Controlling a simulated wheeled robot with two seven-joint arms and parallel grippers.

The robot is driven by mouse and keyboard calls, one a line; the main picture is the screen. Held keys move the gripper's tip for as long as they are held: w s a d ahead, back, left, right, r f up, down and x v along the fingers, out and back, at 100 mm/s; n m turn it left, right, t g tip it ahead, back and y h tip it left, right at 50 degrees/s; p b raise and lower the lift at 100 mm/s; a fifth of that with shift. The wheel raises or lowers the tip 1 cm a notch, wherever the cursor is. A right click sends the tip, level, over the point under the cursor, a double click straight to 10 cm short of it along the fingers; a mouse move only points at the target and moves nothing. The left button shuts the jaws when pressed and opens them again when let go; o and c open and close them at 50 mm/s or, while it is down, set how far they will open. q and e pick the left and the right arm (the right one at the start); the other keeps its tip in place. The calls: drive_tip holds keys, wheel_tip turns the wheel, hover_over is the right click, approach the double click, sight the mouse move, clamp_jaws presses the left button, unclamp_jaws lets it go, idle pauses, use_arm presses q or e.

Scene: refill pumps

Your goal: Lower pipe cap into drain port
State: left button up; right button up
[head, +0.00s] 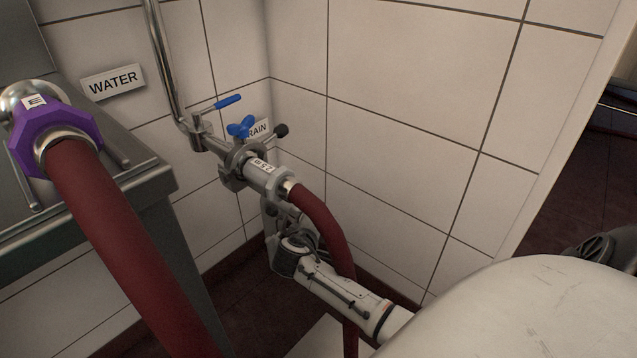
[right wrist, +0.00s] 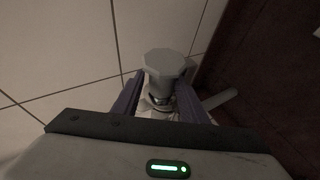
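In the right wrist view a pale grey, eight-sided pipe cap (right wrist: 165,65) sits between the two purple fingers of my right gripper (right wrist: 162,92). The fingers lie close along both sides, and the gripper looks shut on it. A metal ring shows just below the cap. In the head view my right gripper (head: 275,222) is low at the wall corner, below the drain fitting and partly behind the red hose, so the cap cannot be made out there. The drain port opening cannot be made out. My left gripper is not in view.
The drain pipe carries a blue lever (head: 228,101), a blue wing nut (head: 240,127) and a clamp. A labelled coupling (head: 268,179) joins a red hose (head: 325,225). A purple coupling (head: 50,122) with another hose stands at left by a metal counter (head: 150,178). Tiled walls close the corner.

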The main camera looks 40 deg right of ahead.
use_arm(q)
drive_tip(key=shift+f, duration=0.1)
use_arm(e)
drive_tip(key=shift+s+a+f, duration=0.15)
drive_tip(key=shift+a+f, duration=0.1)
drive_tip(key=shift+f, duration=0.5)
use_arm(q)
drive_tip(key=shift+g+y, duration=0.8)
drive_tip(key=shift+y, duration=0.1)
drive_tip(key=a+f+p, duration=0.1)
drive_tip(key=p, duration=0.1)
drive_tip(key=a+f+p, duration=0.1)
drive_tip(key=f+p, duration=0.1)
drive_tip(key=p, duration=0.1)
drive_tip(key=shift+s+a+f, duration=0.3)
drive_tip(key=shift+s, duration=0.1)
use_arm(e)
drive_tip(key=r+v, duration=0.1)
drive_tip(key=v, duration=0.9)
drive_tip(key=shift+r, duration=0.25)
drive_tip(key=shift+d, duration=0.1)
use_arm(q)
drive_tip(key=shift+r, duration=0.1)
